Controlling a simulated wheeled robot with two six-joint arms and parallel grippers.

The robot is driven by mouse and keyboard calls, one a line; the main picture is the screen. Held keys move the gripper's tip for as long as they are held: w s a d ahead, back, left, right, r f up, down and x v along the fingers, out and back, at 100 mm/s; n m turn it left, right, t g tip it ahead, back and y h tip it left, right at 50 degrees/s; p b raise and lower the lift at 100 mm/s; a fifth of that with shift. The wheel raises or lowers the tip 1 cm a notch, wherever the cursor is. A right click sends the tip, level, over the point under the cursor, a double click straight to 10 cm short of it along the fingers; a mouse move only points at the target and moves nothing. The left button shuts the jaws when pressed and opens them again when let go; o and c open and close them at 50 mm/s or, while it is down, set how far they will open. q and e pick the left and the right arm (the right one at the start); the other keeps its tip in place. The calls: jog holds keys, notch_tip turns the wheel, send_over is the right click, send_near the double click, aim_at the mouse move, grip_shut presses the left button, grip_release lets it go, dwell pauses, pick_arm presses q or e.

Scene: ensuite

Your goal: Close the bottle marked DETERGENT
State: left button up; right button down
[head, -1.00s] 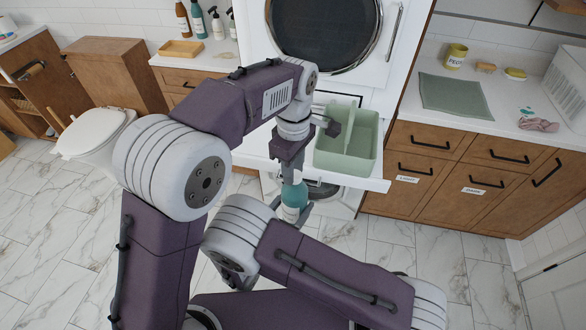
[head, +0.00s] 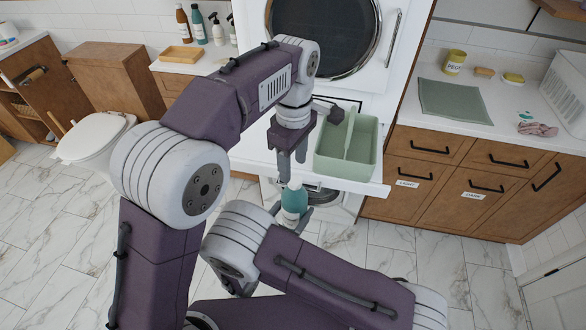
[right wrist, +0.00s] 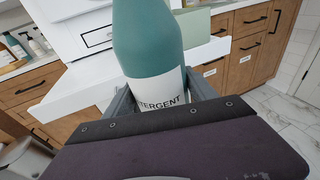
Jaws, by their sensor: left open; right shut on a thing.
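The teal bottle (head: 293,202) stands upright, with a pale piece that looks like a cap (head: 295,183) on its top. In the right wrist view the bottle (right wrist: 148,40) shows a white label ending in "TERGENT"; its top is out of frame. My right gripper (right wrist: 160,98) is shut around the bottle at the label, with one finger on each side. My left gripper (head: 292,168) is open, pointing down just above the bottle's top, and holds nothing that I can see.
A white pull-out shelf (head: 372,187) behind the bottle carries a green caddy (head: 361,170) with a handle. A washer door stands above it. A counter (head: 480,125) with a green mat (head: 455,100) is at the right. Marble floor is clear below.

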pick_arm(q)
jog(key=o, duration=0.6)
jog(key=shift+c, duration=0.2)
